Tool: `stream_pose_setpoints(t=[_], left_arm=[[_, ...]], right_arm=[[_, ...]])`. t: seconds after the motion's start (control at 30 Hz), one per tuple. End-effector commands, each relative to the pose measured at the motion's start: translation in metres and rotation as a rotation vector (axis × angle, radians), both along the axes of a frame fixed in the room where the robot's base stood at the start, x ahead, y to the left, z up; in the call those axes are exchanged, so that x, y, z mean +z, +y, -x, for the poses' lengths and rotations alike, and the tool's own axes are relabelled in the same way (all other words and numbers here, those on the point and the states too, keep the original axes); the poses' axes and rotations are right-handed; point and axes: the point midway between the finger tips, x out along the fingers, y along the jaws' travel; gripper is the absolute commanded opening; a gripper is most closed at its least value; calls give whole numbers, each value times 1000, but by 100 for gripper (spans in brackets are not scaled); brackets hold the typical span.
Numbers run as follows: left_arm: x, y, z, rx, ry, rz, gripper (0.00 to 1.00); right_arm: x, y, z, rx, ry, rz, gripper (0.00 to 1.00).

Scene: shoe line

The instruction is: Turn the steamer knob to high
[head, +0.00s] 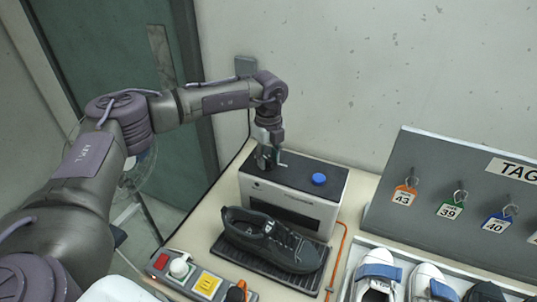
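The steamer (290,215) is a box with a dark top and a white front with a dark opening. It stands against the wall on the bench. A blue round knob (319,179) sits on its top, right of the middle. My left gripper (270,163) points down at the left part of the steamer's top, to the left of the blue knob and apart from it. Its fingers are small and partly hidden, so I cannot tell whether they are open or shut, or whether they touch anything. My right gripper is out of view.
A black shoe (270,240) rests on a dark tray (318,276) in front of the steamer. An orange cable (338,250) runs beside the steamer. A grey tag board (440,170) and a white shoe (376,270) are at right.

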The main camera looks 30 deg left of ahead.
Motion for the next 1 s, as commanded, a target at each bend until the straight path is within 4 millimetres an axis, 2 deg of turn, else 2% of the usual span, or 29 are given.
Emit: stream_pose_setpoints(t=[0.23,0.47,0.77,1.0], left_arm=[[-1,0,0,-1,0,0,38],[-1,0,0,-1,0,0,0],[-1,0,0,-9,-1,0,0],[-2,0,0,-89,-2,1,0]], right_arm=[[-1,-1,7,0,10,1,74],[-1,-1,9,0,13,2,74],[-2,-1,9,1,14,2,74],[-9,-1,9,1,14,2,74]])
